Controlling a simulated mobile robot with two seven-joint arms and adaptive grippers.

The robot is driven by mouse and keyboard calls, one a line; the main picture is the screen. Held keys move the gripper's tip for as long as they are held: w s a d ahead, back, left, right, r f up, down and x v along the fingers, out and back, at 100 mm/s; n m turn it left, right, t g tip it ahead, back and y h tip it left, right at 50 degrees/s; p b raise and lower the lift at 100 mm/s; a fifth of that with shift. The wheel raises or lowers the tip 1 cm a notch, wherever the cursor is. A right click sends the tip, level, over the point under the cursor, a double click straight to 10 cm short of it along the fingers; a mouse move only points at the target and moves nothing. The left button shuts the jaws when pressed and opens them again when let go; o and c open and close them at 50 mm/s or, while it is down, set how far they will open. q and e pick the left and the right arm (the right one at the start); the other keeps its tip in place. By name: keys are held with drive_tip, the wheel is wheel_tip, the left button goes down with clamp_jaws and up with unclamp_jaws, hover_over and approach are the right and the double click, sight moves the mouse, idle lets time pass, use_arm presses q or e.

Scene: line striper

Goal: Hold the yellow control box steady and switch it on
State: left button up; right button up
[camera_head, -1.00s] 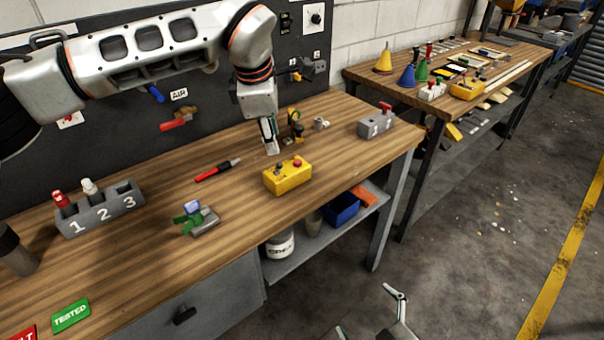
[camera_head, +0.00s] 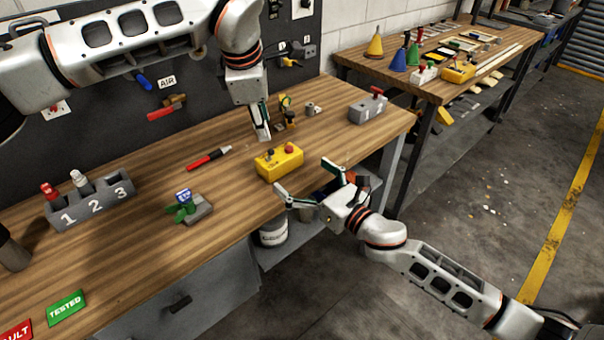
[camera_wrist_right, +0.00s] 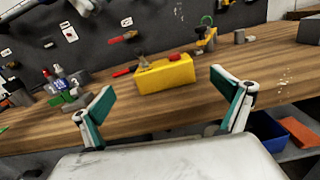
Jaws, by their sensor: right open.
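The yellow control box (camera_head: 279,164) sits on the wooden bench (camera_head: 140,235) near its front edge, with a red button and a dark knob on top. In the right wrist view the box (camera_wrist_right: 168,75) shows ahead, between the fingers but farther off. My left gripper (camera_head: 262,132) points down just behind the box, apart from it; whether its fingers are parted is unclear. My right gripper (camera_head: 303,176) is open and empty in front of the box at the bench edge, fingers toward it. Its fingers also show spread in the right wrist view (camera_wrist_right: 162,86).
A red pen-like tool (camera_head: 209,158) and a grey-green fixture (camera_head: 195,208) lie left of the box. A grey block with a red handle (camera_head: 368,107) stands to the right. A shelf with a white bucket (camera_head: 273,232) is below.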

sight(287, 162)
drive_tip(key=shift+w+a+n, duration=0.15)
drive_tip(key=shift+w+n, duration=0.25)
drive_tip(key=shift+w+a, duration=0.2)
drive_tip(key=shift+w, duration=0.15)
drive_tip(key=shift+x, duration=3.35)
drive_tip(key=shift+f, duration=0.15)
